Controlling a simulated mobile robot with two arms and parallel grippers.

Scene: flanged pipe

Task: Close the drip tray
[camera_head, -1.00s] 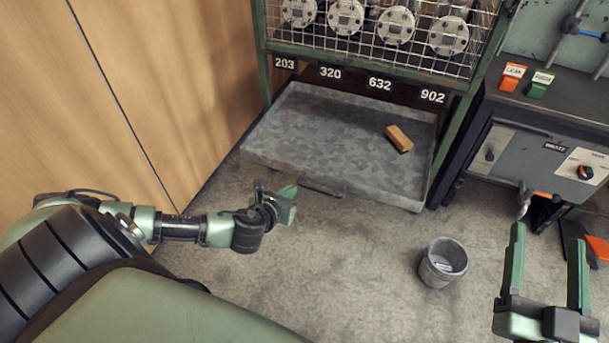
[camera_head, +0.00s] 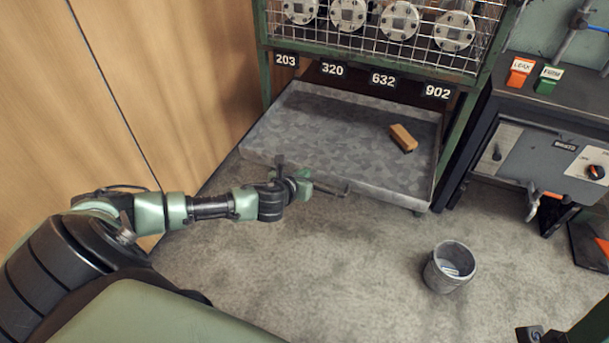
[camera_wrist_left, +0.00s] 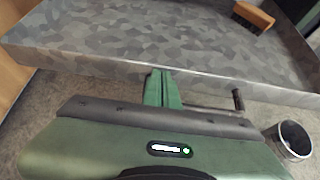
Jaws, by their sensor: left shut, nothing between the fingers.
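The grey metal drip tray (camera_head: 300,125) sits pulled out under the caged rack, its front wall facing me. A bar handle (camera_head: 330,190) is on its front; the handle also shows in the left wrist view (camera_wrist_left: 238,100). My left gripper (camera_head: 304,184) is shut and empty at the tray's front, left of the handle's right end. In the left wrist view its green fingers (camera_wrist_left: 160,88) are together close to the front wall; I cannot tell whether they touch it. Of my right gripper (camera_head: 560,335), only a part shows at the bottom right corner.
A wooden-backed brush (camera_head: 403,138) lies in the tray. A grey bucket (camera_head: 449,267) stands on the floor to the right. A wooden wall (camera_head: 180,80) is on the left, and a dark cabinet (camera_head: 530,150) on the right.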

